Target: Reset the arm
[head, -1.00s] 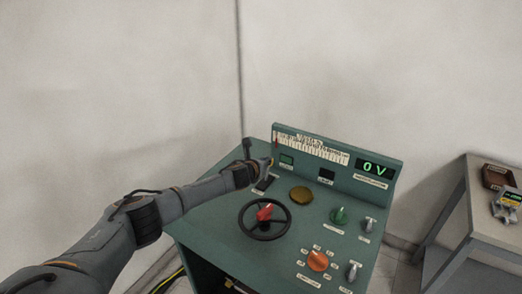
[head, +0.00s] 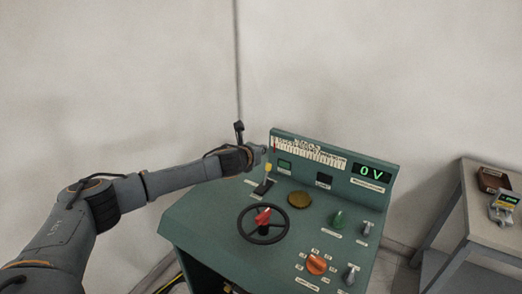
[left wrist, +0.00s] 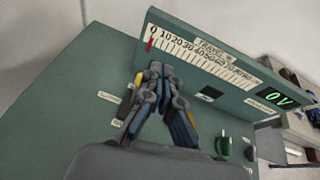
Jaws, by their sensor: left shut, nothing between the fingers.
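My left arm reaches in from the left in the head view. My left gripper (head: 268,163) is above the back left part of the green control console (head: 200,213), near its upright scale panel. In the left wrist view the gripper's fingers (left wrist: 156,72) meet at the tips with nothing between them, in front of the travel scale (left wrist: 200,55). A black switch (head: 264,186) lies just below the gripper in the head view. My right gripper is not in view.
The console carries a black handwheel with a red knob (head: 263,216), a brass disc (head: 299,200), a green knob (head: 338,218), an orange dial (head: 316,264) and a display (head: 373,173) reading 0 V. A side table (head: 459,205) with small devices stands at right.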

